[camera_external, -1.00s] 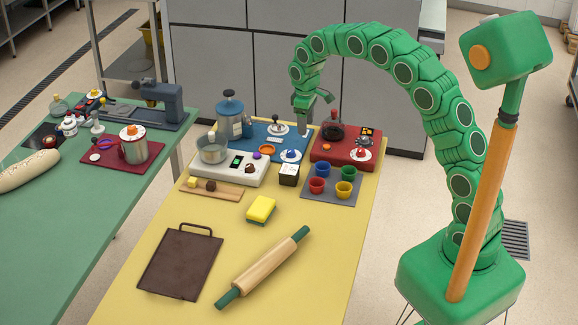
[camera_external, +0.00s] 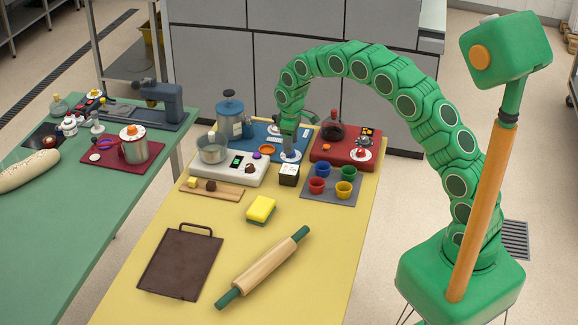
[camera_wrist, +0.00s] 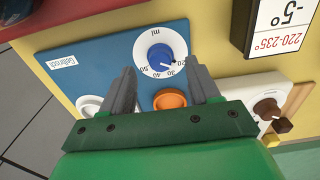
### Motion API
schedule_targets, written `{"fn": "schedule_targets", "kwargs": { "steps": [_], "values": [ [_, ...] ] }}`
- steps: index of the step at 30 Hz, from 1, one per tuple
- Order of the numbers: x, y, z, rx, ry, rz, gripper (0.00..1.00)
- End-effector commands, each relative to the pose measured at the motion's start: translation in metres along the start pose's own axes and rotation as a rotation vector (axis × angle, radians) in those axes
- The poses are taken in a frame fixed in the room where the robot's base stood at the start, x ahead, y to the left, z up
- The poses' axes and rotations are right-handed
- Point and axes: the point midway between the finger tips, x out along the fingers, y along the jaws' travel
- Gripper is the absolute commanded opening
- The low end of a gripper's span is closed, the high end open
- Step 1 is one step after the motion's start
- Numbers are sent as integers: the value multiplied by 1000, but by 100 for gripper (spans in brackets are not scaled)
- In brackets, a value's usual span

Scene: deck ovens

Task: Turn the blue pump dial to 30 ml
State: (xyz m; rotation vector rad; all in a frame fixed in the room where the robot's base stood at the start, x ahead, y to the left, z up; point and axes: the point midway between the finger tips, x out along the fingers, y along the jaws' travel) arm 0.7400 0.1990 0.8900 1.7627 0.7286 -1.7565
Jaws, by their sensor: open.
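The blue pump dial (camera_wrist: 160,57) shows in the wrist view as a blue knob on a round white scale marked ml, with 20, 30, 40 and 50 along its lower edge. A dark pointer mark on the knob faces the lower right, near 20 to 30; I cannot read it exactly. The dial sits on a blue panel (camera_wrist: 75,50). My gripper (camera_wrist: 160,67) is open, its fingers on either side of the dial and not visibly touching the knob.
An orange round part (camera_wrist: 170,101) lies close to the dial, between the fingers in view. A black temperature sign (camera_wrist: 282,25) stands beside the panel. A red unit with a dark flask (camera_external: 332,131) is to the right, and a white scale unit (camera_external: 228,170) to the left.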

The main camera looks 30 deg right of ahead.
Motion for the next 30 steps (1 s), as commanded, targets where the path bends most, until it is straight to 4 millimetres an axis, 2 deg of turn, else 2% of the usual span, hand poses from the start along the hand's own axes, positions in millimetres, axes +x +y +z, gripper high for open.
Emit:
{"fn": "schedule_targets", "kwargs": {
  "steps": [3, 6, 15, 25, 26, 30],
  "values": [
    [16, -1, 1, 0, -4, -2, 61],
    [24, -1, 1, 0, -5, -3, 61],
    [26, 0, 1, 0, -3, -2, 60],
    [26, 0, 1, 0, -3, -2, 9],
    [26, 0, 1, 0, -3, -2, 6],
    [26, 0, 1, 6, -3, -2, 6]
  ]
}}
